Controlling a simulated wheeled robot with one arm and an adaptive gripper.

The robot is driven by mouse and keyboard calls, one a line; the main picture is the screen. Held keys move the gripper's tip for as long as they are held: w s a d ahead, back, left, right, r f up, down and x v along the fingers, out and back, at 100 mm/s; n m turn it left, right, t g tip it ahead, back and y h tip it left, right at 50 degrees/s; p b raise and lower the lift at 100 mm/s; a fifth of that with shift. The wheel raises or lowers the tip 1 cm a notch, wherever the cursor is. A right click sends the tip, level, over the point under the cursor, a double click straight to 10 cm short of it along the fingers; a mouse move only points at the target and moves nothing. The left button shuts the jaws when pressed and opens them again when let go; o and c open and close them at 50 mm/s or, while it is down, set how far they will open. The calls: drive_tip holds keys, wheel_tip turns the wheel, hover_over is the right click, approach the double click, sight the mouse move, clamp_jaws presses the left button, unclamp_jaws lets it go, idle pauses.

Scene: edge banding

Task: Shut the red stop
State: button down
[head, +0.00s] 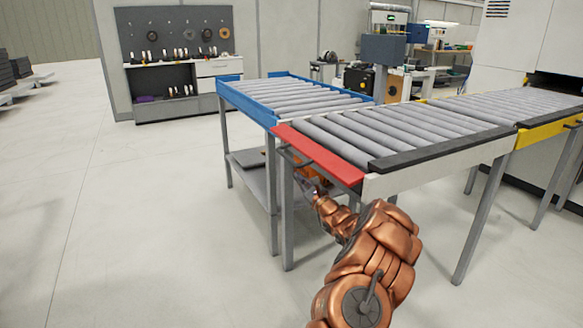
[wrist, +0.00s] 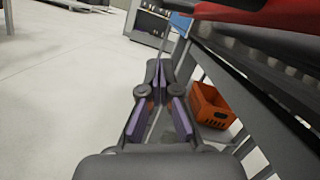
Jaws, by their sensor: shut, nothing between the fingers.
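The red stop (head: 318,154) is a long red bar along the near-left end of the roller conveyor. A dark handle (head: 293,159) juts out below its left part. In the wrist view the red stop (wrist: 275,12) crosses the top right corner. My gripper (head: 311,188) is below and in front of the bar in the head view, small and partly hidden by my arm. In the wrist view my gripper (wrist: 158,68) is shut and empty, its fingers pointing away alongside the conveyor frame. I cannot tell whether it touches the handle.
Grey rollers (head: 400,128) lie behind the stop. A blue-edged roller table (head: 245,101) adjoins at the back left. An orange crate (wrist: 210,106) sits beneath the conveyor. Table legs (head: 287,220) stand near my arm. The floor to the left is clear.

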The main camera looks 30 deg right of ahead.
sight(301, 152)
drive_tip(key=shift+w+a+r, duration=0.25)
drive_tip(key=shift+w+r, duration=0.25)
drive_tip(key=shift+r, duration=0.25)
drive_tip(key=shift+w+a+r, duration=0.3)
drive_tip(key=shift+w+r, duration=0.15)
drive_tip(key=shift+r, duration=0.25)
drive_tip(key=shift+w+a+r, duration=0.25)
drive_tip(key=shift+w+r, duration=0.25)
drive_tip(key=shift+r, duration=0.25)
drive_tip(key=shift+r, duration=0.1)
